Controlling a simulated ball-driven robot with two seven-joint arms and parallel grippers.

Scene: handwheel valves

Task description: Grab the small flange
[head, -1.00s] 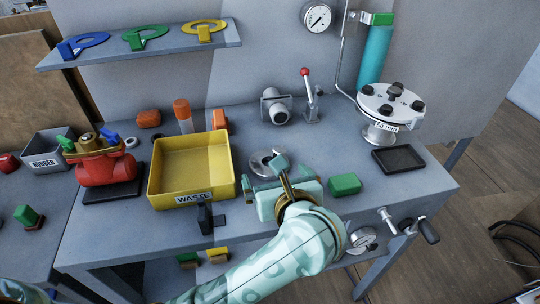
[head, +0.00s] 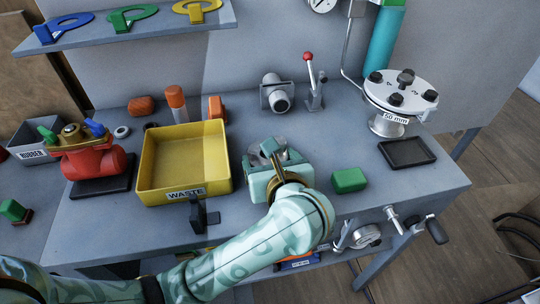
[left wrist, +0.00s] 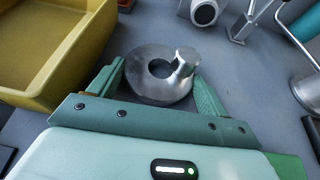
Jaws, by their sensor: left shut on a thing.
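The small flange is a silver metal disc with a round hole and a short raised stub, seen clearly in the left wrist view (left wrist: 146,88). It sits between the two green fingers of my left gripper (left wrist: 160,80), which is shut on its sides. In the head view the left gripper (head: 273,155) reaches over the bench, right of the yellow waste bin, and hides most of the flange. The flange appears at or very near the bench top; I cannot tell whether it is lifted. My right gripper is not in view.
The yellow waste bin (head: 183,194) stands close left of the gripper. A green block (head: 348,180) lies to its right. Behind are a grey pipe fitting (head: 277,94) and a red-knobbed lever (head: 315,90). A large bolted flange (head: 400,94) and black tray (head: 407,152) stand right.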

